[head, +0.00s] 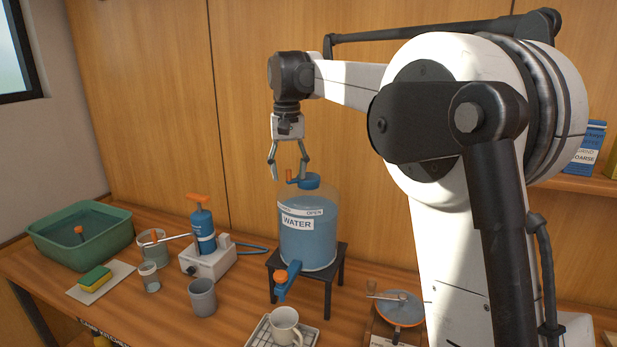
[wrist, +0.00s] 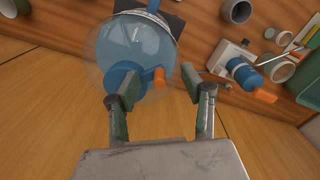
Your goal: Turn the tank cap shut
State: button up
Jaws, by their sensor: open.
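The water tank (head: 309,237) is a clear blue jug labelled WATER on a dark stand. Its blue cap (head: 309,181) is on top, with an orange handle (head: 289,175) sticking out to the left in the head view. In the wrist view the cap (wrist: 125,79) lies beside the left finger, and the orange handle (wrist: 158,77) shows between the two fingers. My gripper (head: 288,176) points down over the tank top, its fingers spread on either side of the handle. It is open and holds nothing. I cannot tell whether a finger touches the cap.
The stand (head: 328,284) is on a wooden counter. The tank's tap (head: 281,284) faces front, above a white mug (head: 285,324) on a rack. A water filter pump (head: 203,230), grey cup (head: 202,297) and green basin (head: 80,232) are to the left. A wooden wall is behind.

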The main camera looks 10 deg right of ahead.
notch_tip(320, 180, up, 9)
jog(key=p, duration=0.5)
jog(key=shift+p, duration=0.35)
jog(key=shift+f, duration=0.1)
